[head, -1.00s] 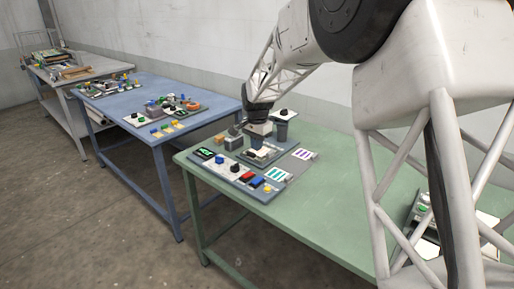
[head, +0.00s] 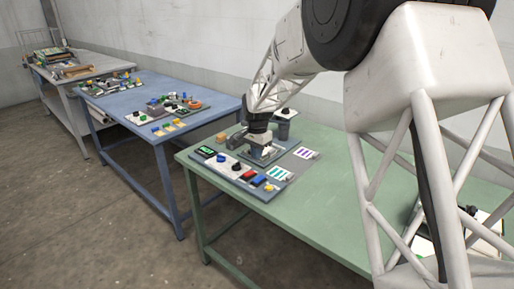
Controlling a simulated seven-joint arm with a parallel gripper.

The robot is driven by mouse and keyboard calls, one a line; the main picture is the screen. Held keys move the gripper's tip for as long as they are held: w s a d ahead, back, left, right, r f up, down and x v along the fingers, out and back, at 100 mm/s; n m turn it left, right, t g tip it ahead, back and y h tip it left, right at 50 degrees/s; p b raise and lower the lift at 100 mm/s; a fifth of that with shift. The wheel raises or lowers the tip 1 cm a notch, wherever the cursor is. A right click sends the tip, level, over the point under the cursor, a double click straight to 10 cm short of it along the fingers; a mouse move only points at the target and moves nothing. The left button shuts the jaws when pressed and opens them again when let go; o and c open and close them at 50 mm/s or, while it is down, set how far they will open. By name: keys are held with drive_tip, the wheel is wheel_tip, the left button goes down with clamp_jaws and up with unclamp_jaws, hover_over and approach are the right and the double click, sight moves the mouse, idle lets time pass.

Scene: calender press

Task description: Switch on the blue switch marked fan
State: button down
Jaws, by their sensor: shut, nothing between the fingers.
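A blue switch (head: 259,181) sits on the grey control panel (head: 225,170) at the front of the green table, between a red switch (head: 247,174) and a small yellow button (head: 269,187). Its marking and its on or off position are too small to tell. My gripper (head: 259,149) is shut and empty, pointing down behind the panel and the blue switch. It appears apart from the switch. Its fingertips are small and hard to make out against the grey plate (head: 275,155) behind the panel.
A dark cylinder (head: 284,128) with a black knob stands behind my gripper. Printed cards (head: 280,173) lie right of the panel. The table's middle is clear.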

sight(257, 179)
wheel_tip(257, 179, down, 10)
drive_tip(key=shift+r, duration=0.15)
idle(0.3)
